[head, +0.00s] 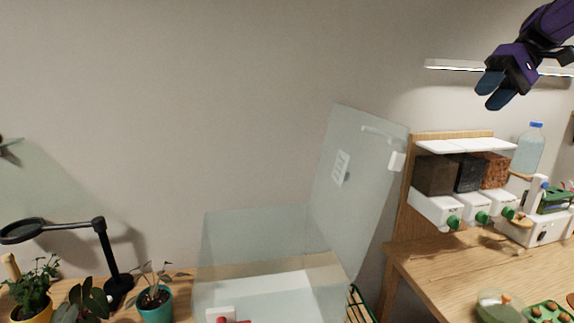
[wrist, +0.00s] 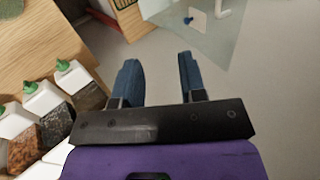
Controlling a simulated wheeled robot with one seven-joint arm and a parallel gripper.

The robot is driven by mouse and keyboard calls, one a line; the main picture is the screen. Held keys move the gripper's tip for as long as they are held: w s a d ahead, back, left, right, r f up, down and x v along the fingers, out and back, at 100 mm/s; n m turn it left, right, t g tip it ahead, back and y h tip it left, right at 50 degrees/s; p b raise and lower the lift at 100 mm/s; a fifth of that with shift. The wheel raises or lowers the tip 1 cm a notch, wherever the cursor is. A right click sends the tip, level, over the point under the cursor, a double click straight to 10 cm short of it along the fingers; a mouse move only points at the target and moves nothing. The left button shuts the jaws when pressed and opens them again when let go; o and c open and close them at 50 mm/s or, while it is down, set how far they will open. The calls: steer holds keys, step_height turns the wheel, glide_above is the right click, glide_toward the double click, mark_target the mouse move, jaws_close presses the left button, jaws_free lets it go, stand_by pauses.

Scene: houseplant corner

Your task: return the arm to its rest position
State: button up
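My gripper (head: 490,89) is raised high at the upper right of the head view, in front of the wall and above the shelf of soil bins. Its two blue fingers are parted with nothing between them. In the wrist view my gripper (wrist: 160,75) shows the same two fingers apart, with only grey surface between and beyond them. My purple arm comes in from the top right corner of the head view.
Soil dispensers (head: 462,174) stand on the right wooden table (head: 430,268), with a water bottle (head: 529,147) behind. A clear case (head: 275,235) with its lid raised stands mid-picture. Potted plants (head: 154,299) and a black lamp (head: 105,255) are at left.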

steer(key=s+a+f+m+t+h, duration=0.1)
steer(key=s+a+f+h, duration=0.1)
steer(key=s+a, duration=0.35)
steer(key=s+a+f+m+t+h, duration=0.1)
steer(key=s+a+f+t+h, duration=0.15)
steer(key=s, duration=0.65)
steer(key=s+a+f+t+h, duration=0.3)
steer(key=s+f, duration=0.6)
steer(key=s, duration=0.4)
